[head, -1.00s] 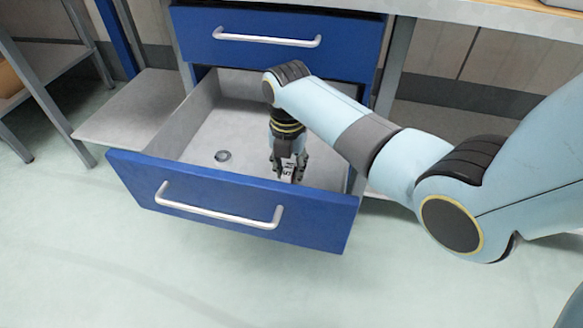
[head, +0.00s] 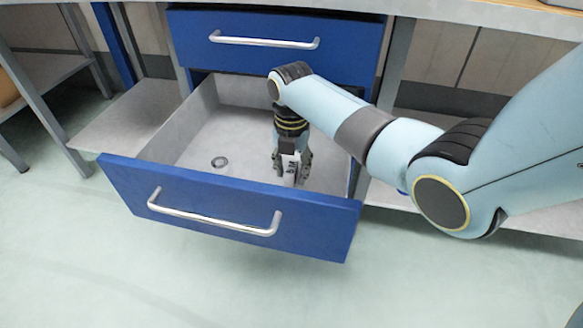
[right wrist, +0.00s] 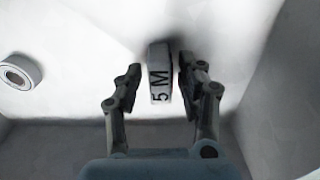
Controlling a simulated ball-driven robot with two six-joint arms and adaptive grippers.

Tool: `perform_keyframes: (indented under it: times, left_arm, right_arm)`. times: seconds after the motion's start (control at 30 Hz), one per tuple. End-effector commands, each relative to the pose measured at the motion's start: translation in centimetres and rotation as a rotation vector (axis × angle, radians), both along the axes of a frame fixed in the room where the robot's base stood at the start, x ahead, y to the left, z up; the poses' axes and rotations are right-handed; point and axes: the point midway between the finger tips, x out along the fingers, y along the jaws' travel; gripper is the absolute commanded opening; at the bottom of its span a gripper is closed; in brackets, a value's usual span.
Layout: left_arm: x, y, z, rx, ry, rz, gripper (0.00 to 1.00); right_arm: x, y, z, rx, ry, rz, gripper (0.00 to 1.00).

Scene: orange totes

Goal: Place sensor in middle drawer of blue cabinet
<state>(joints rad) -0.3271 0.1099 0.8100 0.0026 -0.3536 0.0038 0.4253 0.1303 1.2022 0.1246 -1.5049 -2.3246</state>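A small pale block with dark lettering (right wrist: 159,75), which I take as the sensor, is inside the open drawer (head: 230,208) of the blue cabinet. My right gripper (head: 292,168) points down into the drawer. In the right wrist view its fingers (right wrist: 159,82) stand on both sides of the block, with gaps showing, so it is open around it. The block looks to be at the drawer floor, but contact is hard to judge. In the head view it is partly hidden by the fingers. My left gripper is not in view.
A grey ring-shaped part (head: 219,162) lies on the drawer floor to the left; it also shows in the right wrist view (right wrist: 20,72). A closed blue drawer (head: 275,40) is above. Grey shelves flank the cabinet. The floor in front is clear.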

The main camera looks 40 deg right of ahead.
Motion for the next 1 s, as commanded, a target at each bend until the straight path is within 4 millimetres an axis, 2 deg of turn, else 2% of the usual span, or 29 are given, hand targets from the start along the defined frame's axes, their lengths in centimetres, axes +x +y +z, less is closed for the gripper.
perform_keyframes:
  times: [0.33,0.47,0.7,0.83,1.0]
  left_arm:
    - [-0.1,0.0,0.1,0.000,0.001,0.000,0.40]
    - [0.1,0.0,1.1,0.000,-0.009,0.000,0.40]
    - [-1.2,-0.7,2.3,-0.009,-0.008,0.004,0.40]
    - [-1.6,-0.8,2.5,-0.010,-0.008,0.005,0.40]
    - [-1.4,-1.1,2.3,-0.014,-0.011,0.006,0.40]
  right_arm:
    - [0.0,0.0,0.5,0.000,-0.001,0.000,0.45]
    - [0.2,0.0,2.7,0.000,-0.005,0.000,0.45]
    - [0.1,0.0,6.8,0.000,-0.004,0.000,0.45]
    - [0.1,0.0,7.7,0.001,-0.002,0.000,0.45]
    - [0.0,0.0,7.8,0.001,0.001,0.000,0.45]
